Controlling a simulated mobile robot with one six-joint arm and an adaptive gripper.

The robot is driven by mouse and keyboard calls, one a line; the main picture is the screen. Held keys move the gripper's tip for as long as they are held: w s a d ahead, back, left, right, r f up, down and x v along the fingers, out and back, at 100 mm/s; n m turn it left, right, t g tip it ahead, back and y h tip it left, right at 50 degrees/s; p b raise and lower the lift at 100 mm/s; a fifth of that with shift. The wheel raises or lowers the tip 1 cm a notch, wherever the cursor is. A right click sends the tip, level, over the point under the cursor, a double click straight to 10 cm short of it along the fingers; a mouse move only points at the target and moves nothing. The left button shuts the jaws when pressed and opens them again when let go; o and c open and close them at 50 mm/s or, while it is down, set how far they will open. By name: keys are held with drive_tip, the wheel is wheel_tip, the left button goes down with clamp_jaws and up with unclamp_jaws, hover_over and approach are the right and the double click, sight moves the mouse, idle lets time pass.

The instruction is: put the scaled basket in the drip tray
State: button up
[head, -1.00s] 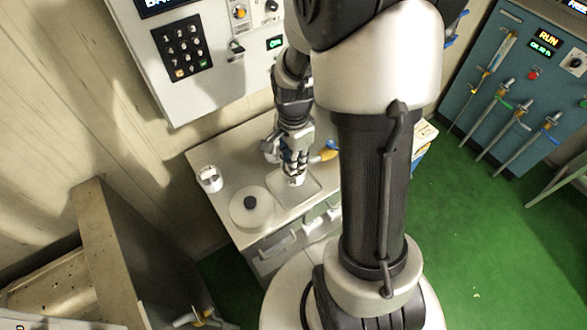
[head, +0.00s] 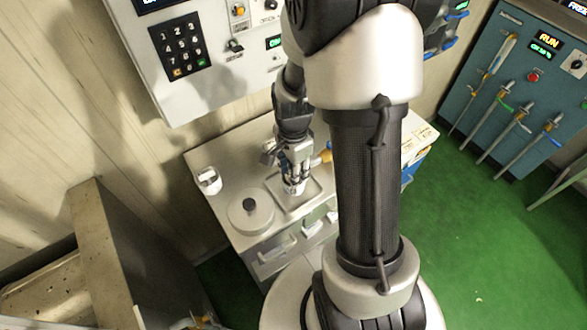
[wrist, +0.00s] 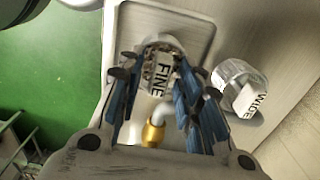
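The basket labelled FINE (wrist: 163,75) is a small metal cup with brownish specks beside its label, seen in the wrist view. My gripper (wrist: 161,68) has its blue-padded fingers on both sides of it and appears closed on it. The drip tray (wrist: 205,22) is the shallow rimmed metal tray under the basket; it also shows in the head view (head: 317,190). In the head view my gripper (head: 294,186) points down over this tray with the pale basket at its tips. Whether the basket touches the tray floor is hard to tell.
A second basket, labelled WIDE (wrist: 238,88), stands on the counter outside the tray; it shows at the left in the head view (head: 208,181). A round lid with a dark knob (head: 250,210) lies beside the tray. A brass-collared spout (wrist: 153,132) is close to my fingers.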

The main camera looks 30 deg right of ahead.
wheel_tip(320, 180, up, 12)
drive_tip(key=r+p, duration=0.1)
drive_tip(key=p, duration=0.3)
drive_tip(key=s+a+r+n+t, duration=0.4)
drive_tip(key=s+a+r+n, duration=0.6)
drive_tip(key=n, duration=0.7)
drive_tip(key=shift+s+a+r+n+t, duration=0.35)
drive_tip(key=shift+s+r, duration=1.4)
drive_tip(key=shift+r, duration=0.65)
